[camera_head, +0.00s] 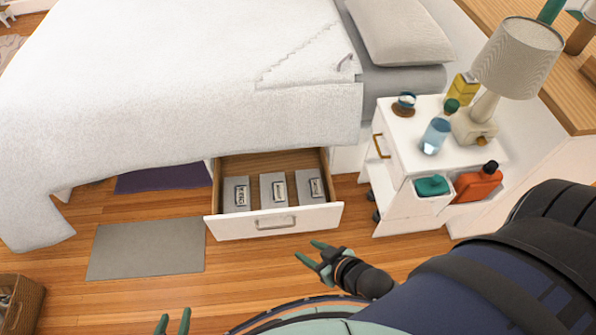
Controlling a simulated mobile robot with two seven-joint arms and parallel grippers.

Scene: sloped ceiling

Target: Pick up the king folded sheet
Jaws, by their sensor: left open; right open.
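Three grey folded sheets lie side by side in the open drawer under the bed: a left one (229,201), a middle one (267,197) and a right one (304,195). Each has a small white label in a dark frame. The lettering is too small to tell surely which is the king sheet. The drawer (240,229) is white with a wooden inside. My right gripper (309,250) is open and empty, in front of the drawer's right part. My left gripper (173,322) is open and empty at the bottom edge; only its fingertips show.
The white bed (180,80) overhangs the drawer. A white nightstand (400,165) with a lamp (517,60), blue glass (435,136) and orange bottle (478,184) stands right. A grey mat (148,248) and wicker basket (22,305) are left. Floor before the drawer is clear.

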